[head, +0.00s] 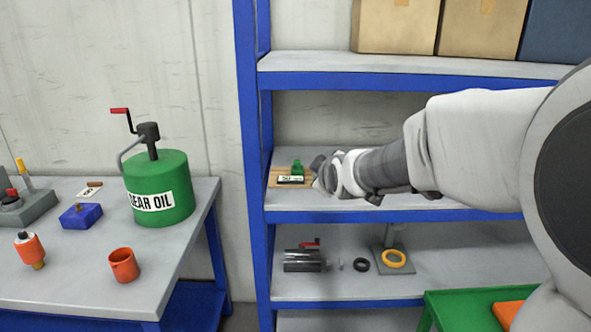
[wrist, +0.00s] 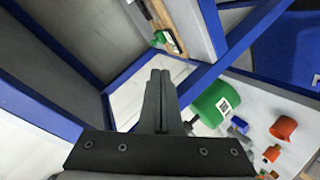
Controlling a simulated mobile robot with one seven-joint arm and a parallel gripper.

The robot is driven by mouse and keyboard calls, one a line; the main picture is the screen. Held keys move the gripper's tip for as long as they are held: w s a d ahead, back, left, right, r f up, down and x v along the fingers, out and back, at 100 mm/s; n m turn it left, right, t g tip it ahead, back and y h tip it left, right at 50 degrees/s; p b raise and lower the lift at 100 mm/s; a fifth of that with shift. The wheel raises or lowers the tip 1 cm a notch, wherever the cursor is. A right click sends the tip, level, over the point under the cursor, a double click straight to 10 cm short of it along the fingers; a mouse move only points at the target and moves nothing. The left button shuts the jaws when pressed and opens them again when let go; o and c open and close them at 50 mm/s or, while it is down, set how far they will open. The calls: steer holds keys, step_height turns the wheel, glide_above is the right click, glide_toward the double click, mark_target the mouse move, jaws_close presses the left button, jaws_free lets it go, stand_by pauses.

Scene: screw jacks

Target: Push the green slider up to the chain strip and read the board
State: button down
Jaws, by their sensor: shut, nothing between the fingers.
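A wooden board (head: 274,180) lies on the middle shelf, near its left end. A small green slider (head: 298,166) sits on it, behind a white label with dark marks (head: 290,179) that is too small to read. My gripper (head: 317,166) is just right of the slider and hides the board's right part. The wrist view shows my gripper (wrist: 160,74) with its fingers together and empty. There the green slider (wrist: 160,38) and the board (wrist: 177,45) show beyond the fingertips, at the top, apart from them. I cannot make out the chain strip for certain.
The blue shelf post (head: 251,180) stands left of the board, and the upper shelf (head: 400,69) is above. The lower shelf (head: 450,270) holds a metal cylinder (head: 302,260) and rings. A table (head: 80,285) at left holds a green oil drum (head: 160,185).

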mark_target(292, 176)
steer(key=w+a+f+n+t+b, duration=0.1)
steer(key=w+a+f+n, duration=0.1)
steer(key=w, duration=0.2)
steer(key=w+a+f+n+t+y, duration=0.1)
steer(key=w+a+f+n, duration=0.1)
steer(key=w, duration=0.3)
steer(key=w+a+f+n+t+y+b, duration=0.1)
steer(key=w+a+f+n+t, duration=0.1)
steer(key=w+a+f, duration=0.2)
steer(key=shift+w+f+n+b, duration=0.2)
steer(key=shift+f+n+b, duration=0.05)
steer(key=shift+n+b, duration=0.05)
steer(key=x, duration=1)
steer(key=d, duration=0.1)
steer(key=w+d, duration=0.1)
steer(key=shift+d+f, duration=0.25)
steer(key=shift+d, duration=0.05)
steer(key=shift+w+d+f, duration=0.1)
steer(key=shift+w+d, duration=0.25)
steer(key=shift+d, duration=0.15)
steer(key=d+b, duration=0.3)
steer(key=d, duration=0.2)
steer(key=shift+f, duration=0.1)
steer(key=shift+d, duration=0.4)
